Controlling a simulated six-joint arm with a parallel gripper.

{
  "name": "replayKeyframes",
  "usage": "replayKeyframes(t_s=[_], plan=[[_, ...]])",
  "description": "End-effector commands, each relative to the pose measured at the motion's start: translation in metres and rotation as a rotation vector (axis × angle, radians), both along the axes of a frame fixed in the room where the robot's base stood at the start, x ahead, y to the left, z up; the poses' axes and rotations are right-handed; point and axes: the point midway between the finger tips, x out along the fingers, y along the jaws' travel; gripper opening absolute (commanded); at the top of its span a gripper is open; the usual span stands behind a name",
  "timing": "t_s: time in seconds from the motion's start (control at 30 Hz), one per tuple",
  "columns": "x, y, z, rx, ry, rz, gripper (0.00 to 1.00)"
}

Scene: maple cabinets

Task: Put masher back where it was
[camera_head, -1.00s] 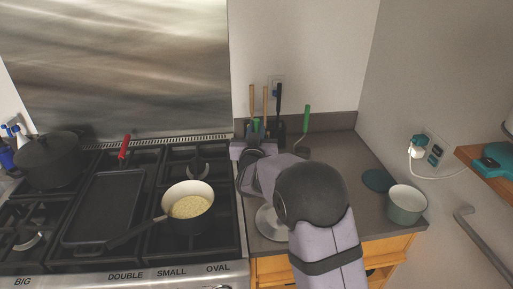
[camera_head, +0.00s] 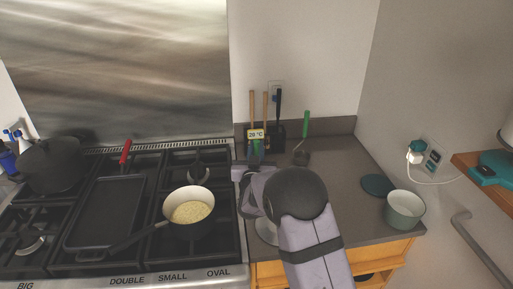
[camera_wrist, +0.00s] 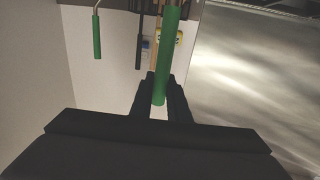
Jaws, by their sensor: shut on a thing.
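My gripper (camera_wrist: 158,100) is shut on a green handle (camera_wrist: 168,55) in the wrist view, which I take to be the masher's. Its working end is out of that view. In the head view my gripper (camera_head: 248,172) is over the back left of the counter, and a bit of green handle (camera_head: 257,148) shows beside it; my arm hides the rest. A second green-handled utensil (camera_head: 306,122) stands to the right with a dark head on the counter; its handle (camera_wrist: 97,36) also shows in the wrist view.
Wooden and black utensil handles (camera_head: 265,108) and a yellow 20 °C display (camera_head: 256,134) stand by the back wall. A stove with a pan of grains (camera_head: 190,211) is left. A pale pot (camera_head: 404,209) and teal disc (camera_head: 377,185) are right. A round metal piece (camera_head: 265,229) is partly behind my arm.

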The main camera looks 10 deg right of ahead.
Motion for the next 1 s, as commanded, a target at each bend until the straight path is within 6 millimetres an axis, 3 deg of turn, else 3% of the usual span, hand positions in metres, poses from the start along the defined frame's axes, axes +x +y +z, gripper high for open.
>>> replayKeyframes(t_s=[0.17, 0.2, 0.27, 0.7, 1.0], plan=[[0.000, 0.000, -0.003, 0.000, -0.002, 0.000, 0.00], [0.000, 0.000, -0.003, 0.000, 0.000, 0.000, 0.22], [0.000, 0.000, -0.003, 0.000, 0.000, 0.000, 0.34], [0.000, 0.000, 0.002, 0.000, 0.000, 0.000, 0.34], [-0.034, 0.008, -0.002, -0.001, 0.001, 0.003, 0.34]])
